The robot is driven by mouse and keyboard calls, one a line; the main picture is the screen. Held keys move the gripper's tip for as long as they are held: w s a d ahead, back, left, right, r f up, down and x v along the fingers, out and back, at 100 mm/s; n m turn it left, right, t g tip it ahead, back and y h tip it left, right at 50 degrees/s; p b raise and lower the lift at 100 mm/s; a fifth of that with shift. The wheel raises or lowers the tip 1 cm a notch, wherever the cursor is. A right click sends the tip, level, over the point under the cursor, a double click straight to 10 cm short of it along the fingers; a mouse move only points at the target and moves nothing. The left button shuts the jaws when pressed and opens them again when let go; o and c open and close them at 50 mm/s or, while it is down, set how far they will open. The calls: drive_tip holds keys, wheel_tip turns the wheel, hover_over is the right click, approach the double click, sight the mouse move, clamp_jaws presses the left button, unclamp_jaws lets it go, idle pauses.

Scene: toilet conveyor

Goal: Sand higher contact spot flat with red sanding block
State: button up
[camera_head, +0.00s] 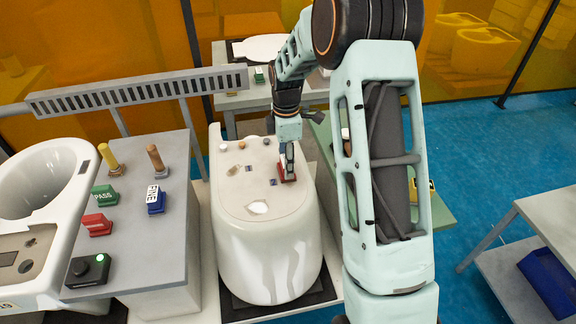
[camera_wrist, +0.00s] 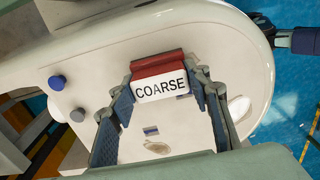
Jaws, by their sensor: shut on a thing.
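The red sanding block (camera_head: 287,172) is held in my gripper (camera_head: 289,150), low over the top deck of the white toilet (camera_head: 262,245). In the wrist view the block (camera_wrist: 157,66) shows a white face reading COARSE, between the two fingers of my gripper (camera_wrist: 168,92). I cannot tell whether the block touches the deck. On the deck are a brownish patch (camera_head: 233,170), a white patch (camera_head: 257,207) and small dark blue marks (camera_head: 273,182). In the wrist view a brownish patch (camera_wrist: 157,148) lies near a blue mark (camera_wrist: 151,131). Which contact spot is higher cannot be told.
Small round knobs, one blue (camera_wrist: 57,82), sit along the deck's edge. At left, a grey table (camera_head: 150,230) holds PASS (camera_head: 104,194), red (camera_head: 97,224) and blue FINE (camera_head: 156,199) blocks, handled tools and a black button box (camera_head: 88,270). Another toilet (camera_head: 40,185) stands far left.

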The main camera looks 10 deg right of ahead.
drive_tip(key=shift+w+f, duration=0.1)
drive_tip(key=shift+w, duration=0.4)
drive_tip(key=shift+w+r+p, duration=0.1)
drive_tip(key=shift+r+p, duration=2)
drive_tip(key=shift+r, duration=0.95)
drive_tip(key=shift+r+p, duration=1.1)
drive_tip(key=shift+r, duration=0.4)
drive_tip(key=shift+f, duration=0.2)
